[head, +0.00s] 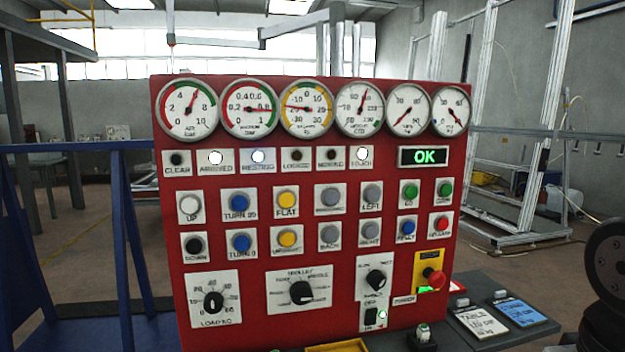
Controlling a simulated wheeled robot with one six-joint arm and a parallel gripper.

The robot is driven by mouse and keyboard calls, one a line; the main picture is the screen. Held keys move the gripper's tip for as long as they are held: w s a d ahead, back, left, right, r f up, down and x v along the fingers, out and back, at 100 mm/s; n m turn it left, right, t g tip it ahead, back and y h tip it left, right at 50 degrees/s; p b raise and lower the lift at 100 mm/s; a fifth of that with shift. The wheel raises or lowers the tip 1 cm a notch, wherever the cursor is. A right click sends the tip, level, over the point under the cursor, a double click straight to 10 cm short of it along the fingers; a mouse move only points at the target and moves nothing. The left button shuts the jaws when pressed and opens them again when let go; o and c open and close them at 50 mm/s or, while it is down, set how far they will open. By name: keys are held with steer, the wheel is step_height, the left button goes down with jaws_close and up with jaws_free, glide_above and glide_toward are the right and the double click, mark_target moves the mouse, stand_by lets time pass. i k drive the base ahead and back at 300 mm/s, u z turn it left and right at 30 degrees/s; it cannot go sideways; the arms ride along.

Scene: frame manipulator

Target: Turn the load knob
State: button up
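The load knob (213,302) is a round black knob on a white plate at the lower left of the red control panel (260,258). The plate is marked "LOAD KG" and has numbers around the knob. The knob's pale mark looks about upright, but its exact reading is too small to tell. Nothing touches the knob or covers it. My gripper is not in view; a dark rounded part, likely of my arm, shows at the right edge, well away from the knob.
Two more black knobs (302,292) (376,281) sit to the right. A red mushroom button (434,278) sticks out at the lower right. Buttons, lamps, several gauges and a green "OK" display (424,156) fill the panel above. A blue frame (122,240) stands left.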

mark_target(213, 302)
steer(key=z, duration=1.35)
steer(key=k, duration=1.15)
steer(key=u, duration=1.8)
steer(key=i, duration=0.55)
